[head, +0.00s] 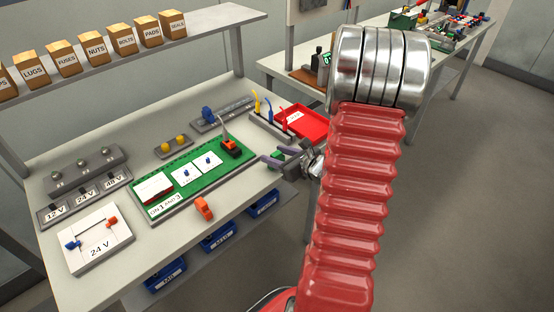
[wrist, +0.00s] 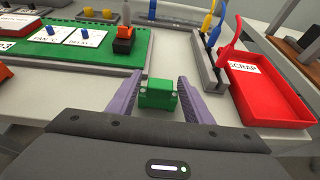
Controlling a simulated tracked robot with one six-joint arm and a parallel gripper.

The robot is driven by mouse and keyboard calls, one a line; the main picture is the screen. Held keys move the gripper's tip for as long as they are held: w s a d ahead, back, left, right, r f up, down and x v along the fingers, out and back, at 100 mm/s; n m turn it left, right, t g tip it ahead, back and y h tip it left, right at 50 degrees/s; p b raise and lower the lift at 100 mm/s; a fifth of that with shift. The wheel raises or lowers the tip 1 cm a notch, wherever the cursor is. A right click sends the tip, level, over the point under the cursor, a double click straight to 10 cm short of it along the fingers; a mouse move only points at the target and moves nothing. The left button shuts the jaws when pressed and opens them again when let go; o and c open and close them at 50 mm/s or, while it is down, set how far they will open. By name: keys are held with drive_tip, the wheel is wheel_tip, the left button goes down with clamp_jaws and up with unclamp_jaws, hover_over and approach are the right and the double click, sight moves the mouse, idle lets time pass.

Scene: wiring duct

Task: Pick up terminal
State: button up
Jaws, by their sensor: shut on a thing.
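The terminal is a small green block (wrist: 158,95) with light round spots on its face. It sits between the two purple fingers of my gripper (wrist: 155,92) in the wrist view, and the fingers are shut on it. In the head view my gripper (head: 280,158) is at the right end of the workbench, beside the green board, with a bit of the green terminal (head: 291,150) showing between the fingers. The terminal's underside is hidden, and I cannot tell whether it touches the table.
A green board (head: 182,190) with white cards and an orange-and-black piece (head: 231,148) lies to the left. A red SCRAP tray (wrist: 268,92) and a grey rack (wrist: 209,65) with coloured tools stand to the right. An orange block (head: 203,208) sits near the front edge.

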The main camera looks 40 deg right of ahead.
sight(275, 153)
drive_tip(key=shift+r, duration=0.1)
drive_tip(key=shift+r, duration=4.95)
drive_tip(key=shift+a, duration=0.15)
